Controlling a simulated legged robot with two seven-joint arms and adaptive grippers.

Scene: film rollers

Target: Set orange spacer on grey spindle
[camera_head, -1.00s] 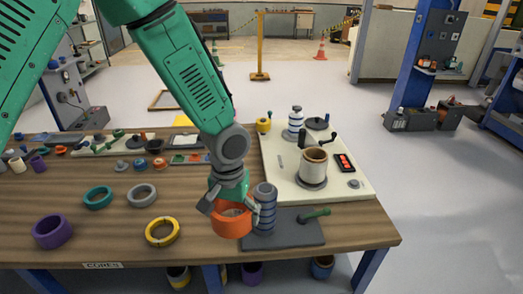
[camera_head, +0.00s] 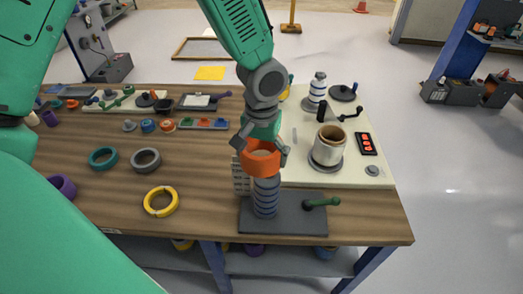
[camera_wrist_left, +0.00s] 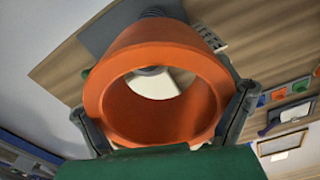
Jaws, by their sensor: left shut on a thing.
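My left gripper (camera_head: 262,148) is shut on the orange spacer (camera_head: 262,160), a wide ring, with one finger on each side. The grey spindle (camera_head: 266,198), a ribbed post, stands upright on a dark base plate (camera_head: 300,215). The spacer is at the top of the spindle in the head view, and its front wall covers the spindle's top. In the left wrist view the spacer (camera_wrist_left: 160,95) fills the middle; a grey part and a white patch show through its hole. I cannot tell whether the spacer is around the spindle's tip. My right gripper is not in view.
A green-handled lever (camera_head: 322,203) sticks out right of the spindle. A pale machine panel (camera_head: 360,165) with a cream roll (camera_head: 328,146) lies behind. Yellow (camera_head: 160,212), grey (camera_head: 146,172) and teal (camera_head: 103,171) rings lie on the wooden table to the left.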

